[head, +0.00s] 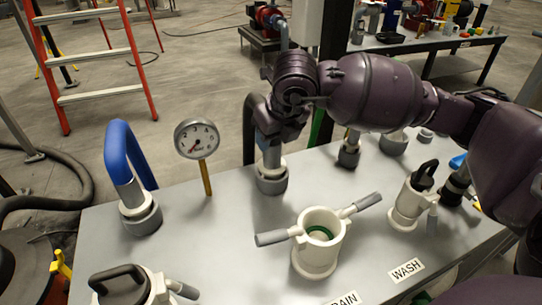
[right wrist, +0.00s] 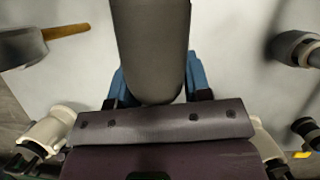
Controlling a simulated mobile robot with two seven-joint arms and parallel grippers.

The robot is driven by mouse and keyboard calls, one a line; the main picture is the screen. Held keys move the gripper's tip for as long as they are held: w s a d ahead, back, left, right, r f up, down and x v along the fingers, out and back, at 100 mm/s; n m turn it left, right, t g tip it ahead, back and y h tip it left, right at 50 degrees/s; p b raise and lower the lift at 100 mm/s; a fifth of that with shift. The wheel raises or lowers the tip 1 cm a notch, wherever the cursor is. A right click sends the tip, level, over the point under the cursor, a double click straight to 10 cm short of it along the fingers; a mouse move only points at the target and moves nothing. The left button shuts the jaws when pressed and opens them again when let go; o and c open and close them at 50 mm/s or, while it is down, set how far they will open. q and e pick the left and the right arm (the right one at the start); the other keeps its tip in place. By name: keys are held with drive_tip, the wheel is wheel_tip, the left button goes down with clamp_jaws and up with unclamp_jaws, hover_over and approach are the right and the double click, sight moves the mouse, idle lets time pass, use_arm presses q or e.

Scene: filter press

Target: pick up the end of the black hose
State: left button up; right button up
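The black hose (head: 249,130) arches up from behind the bench at the back, beside a grey fitting (head: 272,180). My right gripper (head: 268,138) points down over the fitting, at the hose's bench-side end. My wrist hides the top of the arch. In the right wrist view the dark hose (right wrist: 150,45) fills the middle, with a blue finger of my right gripper (right wrist: 158,88) on each side. The hose hides the inner finger faces, so I cannot tell whether they press on it. My left gripper is not in view.
A blue hose (head: 129,155) arches from another fitting at left. A pressure gauge (head: 197,140) stands between the two. White ports labelled DRAIN (head: 318,250) and WASH (head: 407,208) stand in front. An orange ladder (head: 92,55) is behind at left.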

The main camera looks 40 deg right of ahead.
drive_tip(key=c, duration=0.7)
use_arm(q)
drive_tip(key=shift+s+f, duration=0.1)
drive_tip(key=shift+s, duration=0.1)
use_arm(e)
clamp_jaws()
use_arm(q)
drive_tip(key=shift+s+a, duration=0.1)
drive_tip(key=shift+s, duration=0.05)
use_arm(e)
drive_tip(key=shift+r, duration=0.15)
